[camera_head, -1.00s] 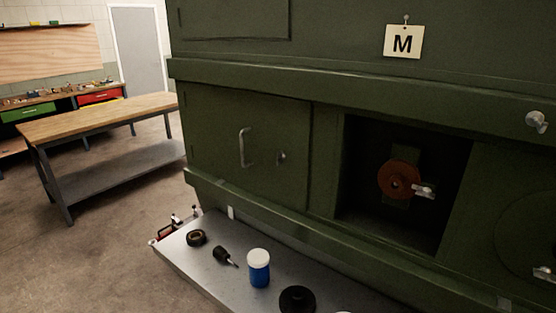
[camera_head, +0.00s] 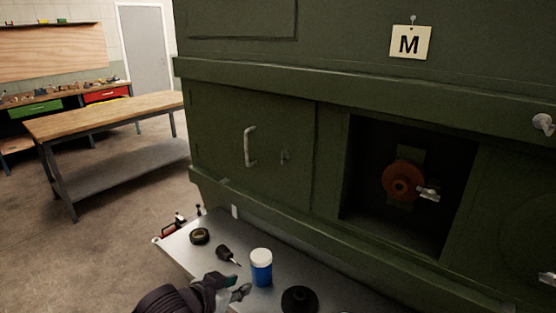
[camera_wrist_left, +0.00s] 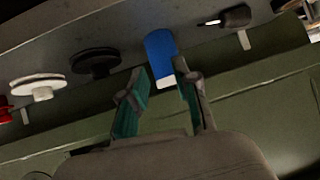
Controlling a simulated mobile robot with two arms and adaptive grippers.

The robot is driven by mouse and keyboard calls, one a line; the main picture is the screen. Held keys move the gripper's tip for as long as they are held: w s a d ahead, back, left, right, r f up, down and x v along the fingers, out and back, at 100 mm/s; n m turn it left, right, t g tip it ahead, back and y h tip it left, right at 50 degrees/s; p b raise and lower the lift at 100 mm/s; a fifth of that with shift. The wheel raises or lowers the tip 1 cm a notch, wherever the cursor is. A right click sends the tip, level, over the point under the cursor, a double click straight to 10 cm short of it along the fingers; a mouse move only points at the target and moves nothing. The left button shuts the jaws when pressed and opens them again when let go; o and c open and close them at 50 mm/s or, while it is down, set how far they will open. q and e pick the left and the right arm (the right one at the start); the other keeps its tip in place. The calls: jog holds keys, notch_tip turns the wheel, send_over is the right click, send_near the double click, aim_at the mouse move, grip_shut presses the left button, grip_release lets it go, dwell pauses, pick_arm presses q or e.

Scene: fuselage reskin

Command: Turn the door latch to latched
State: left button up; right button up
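The closed green door (camera_head: 222,130) in the fuselage panel has a pale bar handle (camera_head: 250,146). A small latch (camera_head: 284,157) sits just right of the handle; it is too small to tell its turn position exactly. My left gripper (camera_head: 240,291) is low in the head view, over the grey tray and left of the blue jar, well below the door. In the left wrist view its two teal-padded fingers (camera_wrist_left: 158,82) are apart with nothing held between them. The latch is not clearly visible there. My right gripper is not in view.
An open bay (camera_head: 360,215) with an orange wheel (camera_head: 403,181) is right of the door. A workbench (camera_head: 105,116) stands left.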

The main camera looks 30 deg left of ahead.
pick_arm(q)
jog(key=w+a+r+t, duration=0.1)
jog(key=w+r+t, duration=0.1)
jog(key=r, duration=0.4)
jog(key=w+a+r+t, duration=0.2)
jog(key=w+r, duration=0.1)
jog(key=r, duration=0.3)
jog(key=t+h, duration=0.3)
send_near(282, 158)
jog(key=shift+m+y, duration=0.4)
jog(key=w+p, duration=0.1)
jog(key=w, duration=0.2)
jog(key=w+p, duration=0.2)
jog(key=w, duration=0.1)
jog(key=w+d+p, duration=0.1)
jog(key=w, duration=0.2)
jog(key=shift+r+p, duration=0.15)
jog(key=shift+p, duration=0.2)
jog(key=shift+s, duration=0.1)
grip_shut()
